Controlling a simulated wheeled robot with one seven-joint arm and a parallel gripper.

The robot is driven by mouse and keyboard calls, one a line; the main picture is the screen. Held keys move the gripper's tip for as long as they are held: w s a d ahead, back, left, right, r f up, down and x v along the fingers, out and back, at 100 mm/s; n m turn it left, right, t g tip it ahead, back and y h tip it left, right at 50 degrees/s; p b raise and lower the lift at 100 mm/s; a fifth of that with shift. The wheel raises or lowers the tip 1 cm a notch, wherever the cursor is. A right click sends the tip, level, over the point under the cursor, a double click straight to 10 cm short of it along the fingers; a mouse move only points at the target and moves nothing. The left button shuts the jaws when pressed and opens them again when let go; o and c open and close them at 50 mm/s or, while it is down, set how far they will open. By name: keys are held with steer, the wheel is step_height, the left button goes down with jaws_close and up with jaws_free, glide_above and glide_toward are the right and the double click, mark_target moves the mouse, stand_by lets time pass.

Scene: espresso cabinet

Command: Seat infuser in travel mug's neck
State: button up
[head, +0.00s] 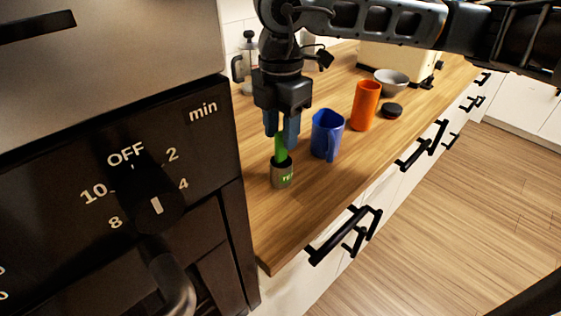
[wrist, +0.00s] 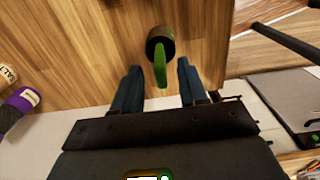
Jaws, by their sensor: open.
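A green upright piece, seemingly the infuser (head: 282,151), stands in a small dark cup with a green lettered label (head: 282,176). My gripper (head: 281,138) is above the cup, pointing down, with its blue fingers apart. In the wrist view the green piece (wrist: 160,62) shows between the open fingers (wrist: 158,72), with the dark cup (wrist: 154,38) beyond; contact cannot be told. A tall orange vessel, likely the travel mug (head: 366,105), stands upright farther along the counter. Its inside is hidden in this view.
A blue mug (head: 326,135) stands between the dark cup and the orange vessel. A black disc (head: 391,111) and grey bowl (head: 391,82) lie beyond. A glass press (head: 250,60) stands behind. The counter's front edge is close.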

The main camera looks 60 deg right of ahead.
steer(key=shift+f, duration=0.65)
steer(key=shift+c, duration=0.4)
jaws_close()
